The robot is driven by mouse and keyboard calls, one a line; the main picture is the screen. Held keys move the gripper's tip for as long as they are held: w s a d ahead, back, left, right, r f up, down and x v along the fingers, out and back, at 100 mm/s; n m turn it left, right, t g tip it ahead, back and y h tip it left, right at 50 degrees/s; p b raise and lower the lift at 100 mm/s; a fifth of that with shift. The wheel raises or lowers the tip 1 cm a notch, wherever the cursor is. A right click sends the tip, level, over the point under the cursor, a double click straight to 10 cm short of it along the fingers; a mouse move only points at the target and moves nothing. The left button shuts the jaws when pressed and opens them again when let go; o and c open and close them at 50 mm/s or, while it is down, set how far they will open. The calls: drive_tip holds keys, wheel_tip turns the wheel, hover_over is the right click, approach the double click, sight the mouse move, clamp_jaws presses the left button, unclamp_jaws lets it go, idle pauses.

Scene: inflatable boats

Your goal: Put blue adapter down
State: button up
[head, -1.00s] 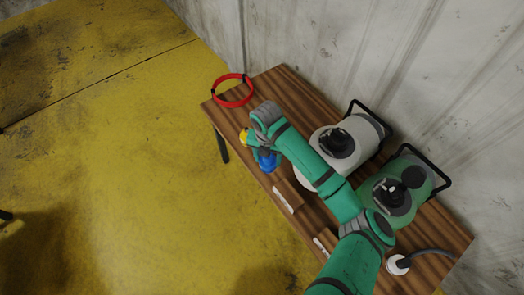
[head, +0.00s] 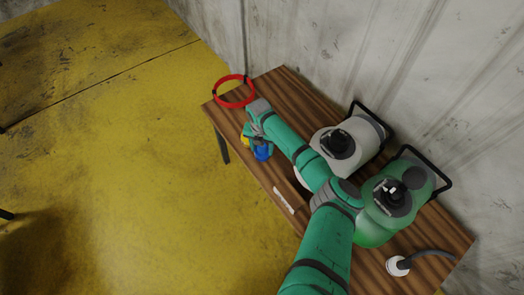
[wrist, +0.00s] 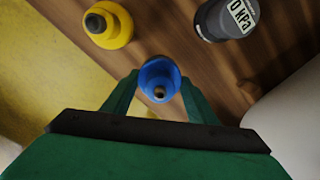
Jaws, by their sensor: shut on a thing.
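The blue adapter (wrist: 160,78) is between the two green fingers of my gripper (wrist: 158,88) in the wrist view, and the fingers are shut on it. In the head view, the blue adapter (head: 262,152) shows below my gripper's wrist, near the table's left front edge. Whether it touches the table cannot be told. The yellow adapter (wrist: 109,25) stands on the wooden table, up and left of the blue one in the wrist view. In the head view a small part of the yellow adapter (head: 245,141) shows beside my gripper.
A grey piece labelled "0 kPa" (wrist: 226,18) is close by on the wooden table (head: 284,84). A red ring (head: 233,91) lies at the table's far end. A white pump (head: 360,143) and a green pump (head: 380,228) stand along the wall side. A white label (head: 284,201) lies near the front edge.

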drive_tip(key=shift+f, duration=0.95)
drive_tip(key=shift+f, duration=0.15)
drive_tip(key=o, duration=1.2)
drive_tip(key=shift+d, duration=0.1)
drive_tip(key=shift+a, duration=0.2)
